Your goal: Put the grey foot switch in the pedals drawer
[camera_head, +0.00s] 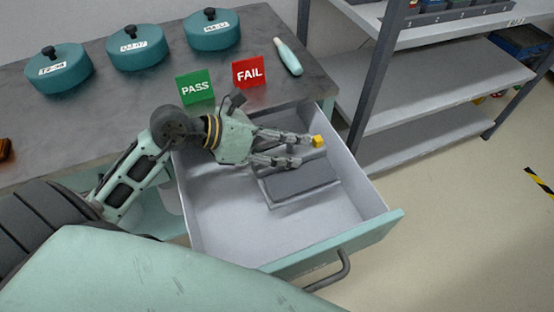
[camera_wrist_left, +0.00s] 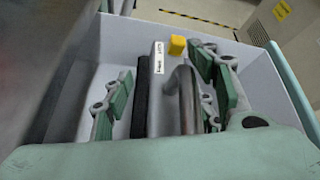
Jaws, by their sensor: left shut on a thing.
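The grey foot switch (camera_head: 302,179) is a flat grey block with a darker top, inside the open pedals drawer (camera_head: 228,240). My left gripper (camera_head: 304,150) reaches into the drawer from the left and is shut on the foot switch. In the left wrist view the switch (camera_wrist_left: 161,95) shows between the fingers, with a white label, a dark strip and a metal bar. A small yellow block (camera_head: 318,141) shows by the fingertips; I cannot tell if it belongs to the switch. Whether the switch touches the drawer floor is unclear. My right gripper is out of view.
The drawer front with its handle (camera_head: 333,272) is pulled out toward me. On the bench (camera_head: 125,95) stand several teal lidded pots (camera_head: 137,48), a green PASS sign (camera_head: 195,87), a red FAIL sign (camera_head: 249,71) and a pale bottle (camera_head: 288,57). Shelves (camera_head: 440,95) stand at right.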

